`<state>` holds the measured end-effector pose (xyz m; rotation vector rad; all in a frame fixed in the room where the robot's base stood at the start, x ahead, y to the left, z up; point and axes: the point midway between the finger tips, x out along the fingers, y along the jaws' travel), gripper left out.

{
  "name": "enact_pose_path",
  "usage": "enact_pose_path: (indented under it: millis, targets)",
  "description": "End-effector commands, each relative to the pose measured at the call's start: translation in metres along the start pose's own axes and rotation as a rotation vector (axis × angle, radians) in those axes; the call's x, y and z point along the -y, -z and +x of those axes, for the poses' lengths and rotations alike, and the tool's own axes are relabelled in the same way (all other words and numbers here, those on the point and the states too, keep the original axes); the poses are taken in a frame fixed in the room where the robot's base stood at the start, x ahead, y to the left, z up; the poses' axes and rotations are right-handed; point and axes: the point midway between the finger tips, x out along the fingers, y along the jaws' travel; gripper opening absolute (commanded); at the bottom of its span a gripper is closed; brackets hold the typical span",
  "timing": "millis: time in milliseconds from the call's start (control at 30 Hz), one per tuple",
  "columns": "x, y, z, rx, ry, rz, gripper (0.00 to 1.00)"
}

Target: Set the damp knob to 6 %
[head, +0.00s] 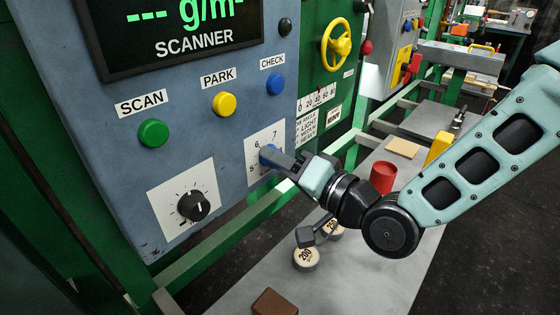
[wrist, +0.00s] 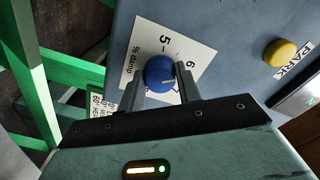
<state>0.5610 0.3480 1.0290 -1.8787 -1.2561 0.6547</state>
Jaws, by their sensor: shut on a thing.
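The blue damp knob (wrist: 158,72) sits on a white dial card (wrist: 144,45) marked 5, 6, 7 and "% damp" in the wrist view. My gripper (wrist: 160,80) is shut on the knob, one finger on each side. A short white pointer line shows on the knob's face, pointing to the right in the wrist view, roughly between the 6 and 7; its exact reading is hard to tell. In the head view my gripper (head: 271,157) reaches the dial card (head: 257,138) from the right and hides most of the knob.
Above are green SCAN (head: 153,133), yellow PARK (head: 224,103) and blue CHECK (head: 275,84) buttons. A black knob (head: 193,206) is left of my gripper. Below, a grey bench (head: 330,283) holds round weights (head: 306,259), a red cup (head: 383,177) and a brown block (head: 273,303).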

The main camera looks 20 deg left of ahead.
Motion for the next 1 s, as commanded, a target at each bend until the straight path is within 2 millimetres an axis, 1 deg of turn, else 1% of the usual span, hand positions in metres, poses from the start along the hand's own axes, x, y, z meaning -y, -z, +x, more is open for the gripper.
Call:
enact_pose_path:
  millis: [33, 67, 100, 133, 567, 667, 767, 867, 1000]
  targets:
    - [-0.001, 0.001, 0.0, -0.001, -0.001, 0.0, 0.11]
    - [-0.001, 0.001, 0.0, -0.001, -0.001, -0.001, 0.36]
    - [-0.001, 0.001, 0.0, -0.001, -0.001, -0.001, 0.47]
    - [-0.001, 0.001, 0.0, -0.001, -0.001, -0.001, 0.55]
    - [0.0, 0.0, -0.001, 0.0, -0.001, -0.001, 0.55]
    - [-0.001, 0.0, -0.005, 0.0, -0.001, -0.001, 0.55]
    - [-0.002, 0.0, -0.018, 0.0, -0.002, -0.001, 0.55]
    - [-0.002, 0.0, -0.037, 0.0, -0.003, -0.002, 0.55]
    - [-0.002, 0.0, -0.071, -0.001, -0.004, -0.002, 0.55]
